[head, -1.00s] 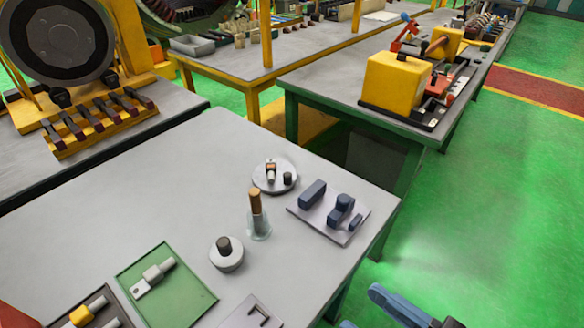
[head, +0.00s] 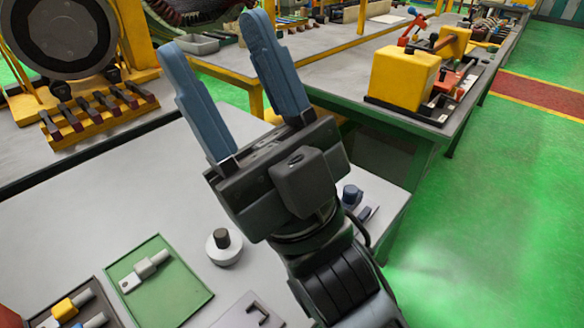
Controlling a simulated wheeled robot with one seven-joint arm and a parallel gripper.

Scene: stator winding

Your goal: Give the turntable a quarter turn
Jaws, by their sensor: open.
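My gripper (head: 211,34) is raised over the grey workbench (head: 135,195) in the head view, open and empty, with two blue fingers pointing up and away. The round grey disc carrying small parts, which looks like the turntable, is hidden behind my gripper and wrist now. A smaller round light piece with a dark knob (head: 223,246) stands on the bench just left of my wrist. I cannot tell how far above the disc my gripper is.
A green mat (head: 184,301) with a metal fitting lies at the front left. A dark tray (head: 103,297) with fittings is left of it. A yellow machine (head: 402,82) stands on the bench behind.

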